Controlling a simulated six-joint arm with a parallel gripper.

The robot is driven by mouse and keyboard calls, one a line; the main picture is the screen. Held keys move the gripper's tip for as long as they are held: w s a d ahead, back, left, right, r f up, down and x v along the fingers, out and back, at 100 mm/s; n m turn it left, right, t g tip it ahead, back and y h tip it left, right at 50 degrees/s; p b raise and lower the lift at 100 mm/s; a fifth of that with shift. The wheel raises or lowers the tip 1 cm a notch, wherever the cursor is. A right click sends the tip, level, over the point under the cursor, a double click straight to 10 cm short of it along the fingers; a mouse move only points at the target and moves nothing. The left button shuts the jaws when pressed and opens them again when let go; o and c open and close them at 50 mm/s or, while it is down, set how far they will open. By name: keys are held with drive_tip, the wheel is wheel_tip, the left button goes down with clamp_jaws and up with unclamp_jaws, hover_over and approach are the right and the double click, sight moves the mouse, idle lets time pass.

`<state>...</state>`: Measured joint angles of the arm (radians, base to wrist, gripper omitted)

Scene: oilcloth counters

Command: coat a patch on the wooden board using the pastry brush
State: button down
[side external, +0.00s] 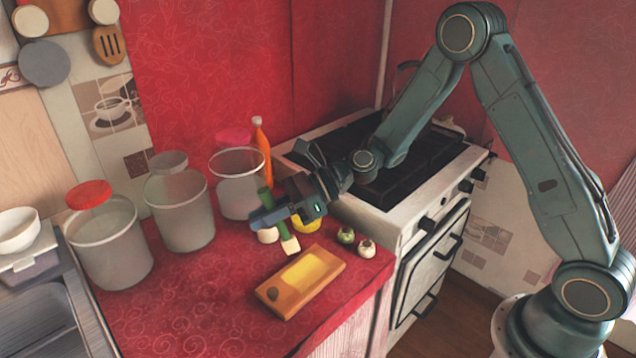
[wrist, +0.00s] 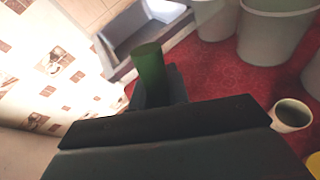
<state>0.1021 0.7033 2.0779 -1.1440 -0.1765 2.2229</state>
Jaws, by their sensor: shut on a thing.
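The pastry brush has a green handle and a pale bristle head (side external: 290,245). My gripper (side external: 275,212) is shut on the handle, with the bristles pointing down. In the wrist view the green handle (wrist: 148,70) stands up beyond my dark jaws (wrist: 160,100); the bristles are hidden there. The wooden board (side external: 290,308) lies on the red counter, with a yellow patch (side external: 312,268) on its top and a dark round spot near its left end. The bristles hang near the board's back edge and appear apart from the patch. The board is not visible in the wrist view.
A small white cup (side external: 268,235) with dark contents (wrist: 291,114) and a yellow object (side external: 307,225) sit close behind my gripper. Large canisters (side external: 180,215) and an orange bottle (side external: 262,155) stand behind. The stove (side external: 425,195) adjoins right.

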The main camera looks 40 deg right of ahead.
sight(290, 243)
drive_tip(key=shift+f, duration=2.45)
drive_tip(key=shift+r, duration=0.5)
drive_tip(key=shift+f, duration=0.1)
drive_tip(key=f, duration=0.2)
drive_tip(key=d+f, duration=0.1)
drive_tip(key=f, duration=0.4)
drive_tip(key=shift+w+d+f, duration=0.1)
drive_tip(key=shift+d+f, duration=0.1)
drive_tip(key=shift+f, duration=0.2)
drive_tip(key=shift+w+d, duration=0.2)
drive_tip(key=shift+d, duration=4.55)
drive_tip(key=shift+s+a, duration=0.15)
drive_tip(key=shift+a, duration=2.6)
drive_tip(key=shift+s+a, duration=0.15)
drive_tip(key=shift+a, duration=2.6)
wheel_tip(290, 243, up, 8)
